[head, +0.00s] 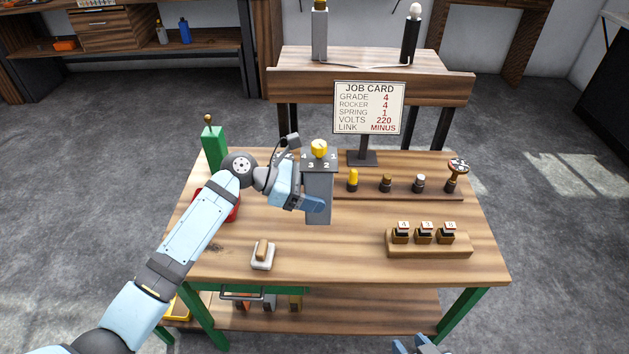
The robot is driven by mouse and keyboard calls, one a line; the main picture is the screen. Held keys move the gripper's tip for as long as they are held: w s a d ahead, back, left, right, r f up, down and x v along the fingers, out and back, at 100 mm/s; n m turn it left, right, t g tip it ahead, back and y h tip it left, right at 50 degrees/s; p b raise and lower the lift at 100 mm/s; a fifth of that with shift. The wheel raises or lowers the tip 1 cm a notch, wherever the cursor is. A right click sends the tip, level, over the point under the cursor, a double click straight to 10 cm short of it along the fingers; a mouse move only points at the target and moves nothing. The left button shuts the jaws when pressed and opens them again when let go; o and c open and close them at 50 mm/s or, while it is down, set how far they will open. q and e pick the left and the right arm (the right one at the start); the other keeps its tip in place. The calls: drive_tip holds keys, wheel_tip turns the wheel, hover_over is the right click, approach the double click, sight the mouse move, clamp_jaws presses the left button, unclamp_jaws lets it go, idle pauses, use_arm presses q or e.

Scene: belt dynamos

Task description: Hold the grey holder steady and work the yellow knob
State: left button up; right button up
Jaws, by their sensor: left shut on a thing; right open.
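The grey holder (319,185) is an upright block near the middle of the table. Its dark top plate carries white numbers, of which 4, 3, 2 and 1 can be read. The yellow knob (320,148) sits on that plate. My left gripper (312,203) comes in from the left and is shut on the grey holder's body, below the plate. Part of the holder is hidden behind its fingers. I cannot tell whether the holder's base touches the table. My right gripper (420,345) is open at the bottom edge, partly cut off, well away from the knob.
A job card (369,107) on a stand is behind the holder. To the right are a rack of small parts (403,194) and a wooden block with numbered pieces (429,247). A white dish (262,258) lies front left. The table's front middle is clear.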

use_arm(q)
wheel_tip(320, 180, down, 7)
drive_tip(key=shift+r+b, duration=0.2)
drive_tip(key=shift+b, duration=0.1)
drive_tip(key=shift+f+b, duration=0.4)
drive_tip(key=shift+f, duration=1.5)
drive_tip(key=shift+f+p, duration=0.35)
drive_tip(key=shift+f, duration=0.2)
drive_tip(key=shift+p, duration=0.5)
drive_tip(key=shift+f, duration=0.15)
idle(0.4)
